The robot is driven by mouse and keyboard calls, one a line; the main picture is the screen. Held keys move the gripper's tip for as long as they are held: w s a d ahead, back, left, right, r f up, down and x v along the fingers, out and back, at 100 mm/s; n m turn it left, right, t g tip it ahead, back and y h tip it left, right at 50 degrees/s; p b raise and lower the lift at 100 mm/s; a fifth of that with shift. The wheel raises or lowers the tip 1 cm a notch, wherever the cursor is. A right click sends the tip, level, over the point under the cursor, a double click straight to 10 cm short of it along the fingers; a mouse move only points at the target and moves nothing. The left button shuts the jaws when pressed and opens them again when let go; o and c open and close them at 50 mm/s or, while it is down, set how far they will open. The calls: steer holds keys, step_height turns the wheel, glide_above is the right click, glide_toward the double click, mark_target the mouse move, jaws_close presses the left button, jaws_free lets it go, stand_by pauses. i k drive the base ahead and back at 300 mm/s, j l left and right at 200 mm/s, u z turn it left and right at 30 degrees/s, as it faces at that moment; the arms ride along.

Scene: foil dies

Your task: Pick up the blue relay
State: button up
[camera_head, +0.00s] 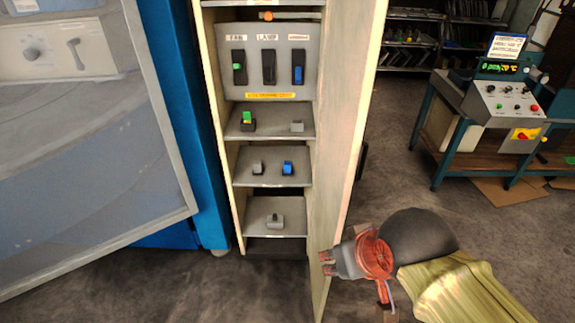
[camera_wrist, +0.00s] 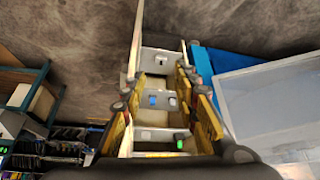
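A blue relay (camera_head: 287,168) sits upright on the middle shelf of the open cabinet, right of a small grey relay (camera_head: 258,168). In the wrist view the blue relay (camera_wrist: 153,99) shows between my fingers, at a distance. Another blue piece (camera_head: 298,74) sits in the right slot of the cabinet's upper panel. My gripper (camera_head: 327,263) is outside the cabinet, low and to the right of the open door. Its fingers are spread and nothing is between them.
The cabinet door (camera_head: 345,150) stands open between my gripper and the shelves in the head view. A green-topped relay (camera_head: 247,120) and a grey one (camera_head: 297,126) are on the shelf above. A grey relay (camera_head: 275,221) is below. A blue machine (camera_head: 190,120) stands left.

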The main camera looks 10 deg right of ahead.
mark_target(286, 171)
steer(key=i+j+z, duration=0.1)
steer(key=i+j, duration=0.2)
steer(key=i+j+z, duration=0.1)
steer(key=i+j, duration=0.15)
steer(key=i+j+z, duration=0.1)
steer(key=i+j, duration=0.15)
steer(key=j, duration=0.15)
steer(key=i+j, duration=0.25)
steer(key=i+j+z, duration=0.15)
steer(key=j, duration=0.35)
steer(key=i+j+z, duration=0.1)
steer(key=i+j, duration=0.2)
steer(key=i+j+z, duration=0.1)
steer(key=j, duration=0.35)
steer(key=i, duration=0.1)
